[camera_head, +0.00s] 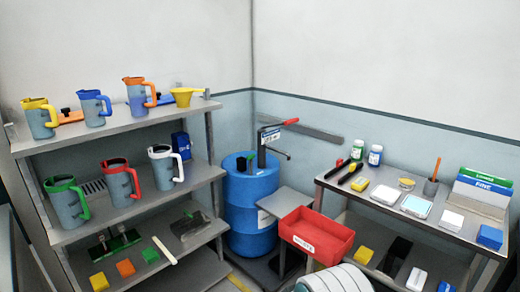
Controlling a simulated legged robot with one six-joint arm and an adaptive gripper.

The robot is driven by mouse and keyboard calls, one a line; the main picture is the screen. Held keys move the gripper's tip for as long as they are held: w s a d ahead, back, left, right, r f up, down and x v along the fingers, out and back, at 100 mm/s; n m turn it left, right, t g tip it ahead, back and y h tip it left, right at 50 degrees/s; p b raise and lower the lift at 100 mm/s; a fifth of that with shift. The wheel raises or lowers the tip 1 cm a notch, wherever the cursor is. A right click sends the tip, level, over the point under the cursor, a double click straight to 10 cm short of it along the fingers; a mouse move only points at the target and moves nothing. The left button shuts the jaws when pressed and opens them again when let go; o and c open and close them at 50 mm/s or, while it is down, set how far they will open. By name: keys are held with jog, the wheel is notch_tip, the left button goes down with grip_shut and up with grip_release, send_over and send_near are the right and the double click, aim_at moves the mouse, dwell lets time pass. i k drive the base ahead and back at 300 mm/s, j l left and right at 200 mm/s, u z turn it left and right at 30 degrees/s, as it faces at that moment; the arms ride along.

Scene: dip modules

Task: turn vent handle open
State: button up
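No part is clearly recognisable as the vent handle. A blue drum (252,208) stands in the corner between the shelf and the table. A dark upright pump or fitting (262,148) with a label rises from its top. A red-tipped lever (291,122) sticks out to the right at the top of that fitting, tilted slightly up. A thin spout-like arm (280,153) points right below it. Small dark parts (246,162) sit on the drum's lid; their shape is too small to tell. My gripper is not in view.
A grey shelf (150,203) with several jugs stands left of the drum. A red bin (316,236) sits on a small grey stand in front, right of the drum. A table (400,220) with bottles, trays and boxes is at right. A white ribbed object (335,279) fills the bottom centre.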

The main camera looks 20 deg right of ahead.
aim_at(249, 158)
jog(key=i+l, duration=0.45)
jog(key=i+l+z, duration=0.1)
jog(key=i+l, duration=0.3)
jog(key=i, duration=0.15)
jog(key=i+j+z, duration=0.25)
jog(key=i+j, duration=0.25)
jog(key=i, duration=0.15)
jog(key=i+j+z, duration=0.25)
jog(key=i+j, duration=0.35)
